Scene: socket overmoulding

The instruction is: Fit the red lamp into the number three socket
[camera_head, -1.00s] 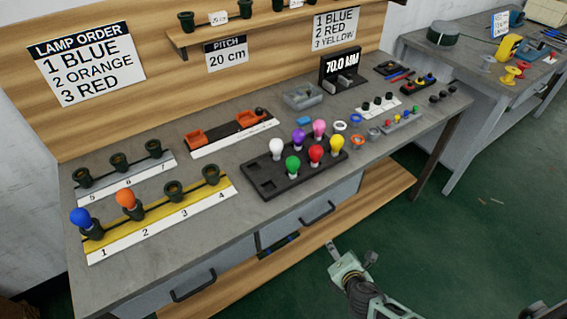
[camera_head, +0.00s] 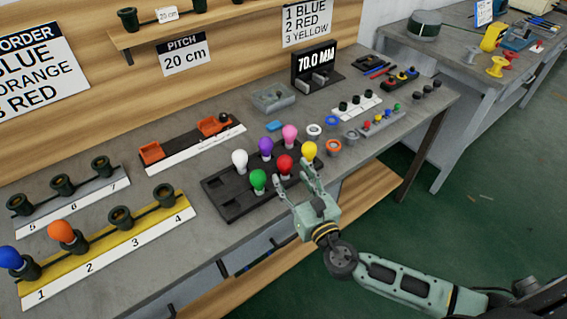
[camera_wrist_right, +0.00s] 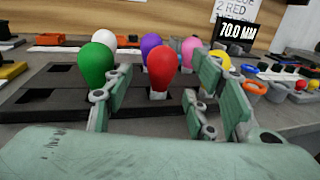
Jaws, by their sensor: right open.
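The red lamp (camera_head: 285,165) stands upright in the black tray (camera_head: 219,186). My right gripper (camera_head: 296,182) is open and empty at the tray's front edge, close to the red lamp. In the right wrist view the red lamp (camera_wrist_right: 162,66) shows between the spread fingers (camera_wrist_right: 155,98), beyond them. The number three socket (camera_head: 121,217) is an empty dark holder on the yellow strip (camera_head: 68,275). The blue lamp (camera_head: 10,258) is in socket one and the orange lamp (camera_head: 61,231) in socket two. My left gripper is not in view.
Green (camera_head: 258,180), white (camera_head: 239,159), purple (camera_head: 265,147), pink (camera_head: 290,133) and yellow (camera_head: 309,150) lamps stand around the red one. Socket four (camera_head: 164,194) is empty. A grey strip with sockets (camera_head: 75,203) lies behind. Bare worktop (camera_head: 172,171) lies between tray and sockets.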

